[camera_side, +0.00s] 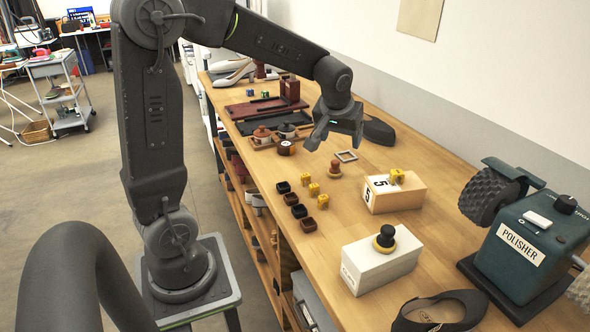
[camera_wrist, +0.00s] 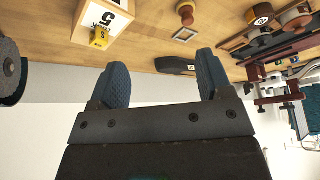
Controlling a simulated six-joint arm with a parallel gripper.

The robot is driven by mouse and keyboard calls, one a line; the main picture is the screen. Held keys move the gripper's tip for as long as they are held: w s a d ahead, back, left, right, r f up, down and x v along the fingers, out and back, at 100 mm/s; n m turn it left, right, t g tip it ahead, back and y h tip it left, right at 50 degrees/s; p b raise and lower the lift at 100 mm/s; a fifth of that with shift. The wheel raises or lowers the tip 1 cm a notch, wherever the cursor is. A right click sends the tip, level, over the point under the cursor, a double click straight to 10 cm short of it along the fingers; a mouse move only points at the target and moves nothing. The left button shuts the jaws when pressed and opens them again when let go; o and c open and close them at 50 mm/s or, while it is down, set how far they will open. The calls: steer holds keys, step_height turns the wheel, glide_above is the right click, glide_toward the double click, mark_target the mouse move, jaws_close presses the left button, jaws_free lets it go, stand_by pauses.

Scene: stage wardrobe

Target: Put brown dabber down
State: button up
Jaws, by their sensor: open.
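The brown dabber (camera_side: 334,170) stands on the wooden table with its rounded knob up, near a small square frame (camera_side: 346,156). It also shows at the top edge of the wrist view (camera_wrist: 186,12), next to the frame (camera_wrist: 185,35), and is partly cut off there. My gripper (camera_side: 337,138) is open and empty above the table, behind the dabber and apart from it. In the wrist view its two blue-grey fingers (camera_wrist: 163,78) are spread with nothing between them.
A tan box (camera_side: 398,196) marked 5 bears a yellow block. A white box (camera_side: 380,262) bears a black dabber (camera_side: 385,238). Small square cups (camera_side: 299,211) and yellow blocks line the front edge. A dark shoe (camera_side: 378,131), lidded pots (camera_side: 262,136) and a green polisher (camera_side: 525,240) stand around.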

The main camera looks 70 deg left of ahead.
steer(key=s+d+r+m+t+h, duration=0.1)
steer(key=s+d+r+m, duration=0.1)
steer(key=s+d+m, duration=0.2)
steer(key=s+d+r+m+h, duration=0.1)
steer(key=s+d+m, duration=0.3)
steer(key=s+d, duration=0.7)
steer(key=s+h, duration=0.1)
steer(key=s, duration=0.3)
steer(key=shift+s+r+t, duration=0.2)
steer(key=shift+r+t, duration=0.2)
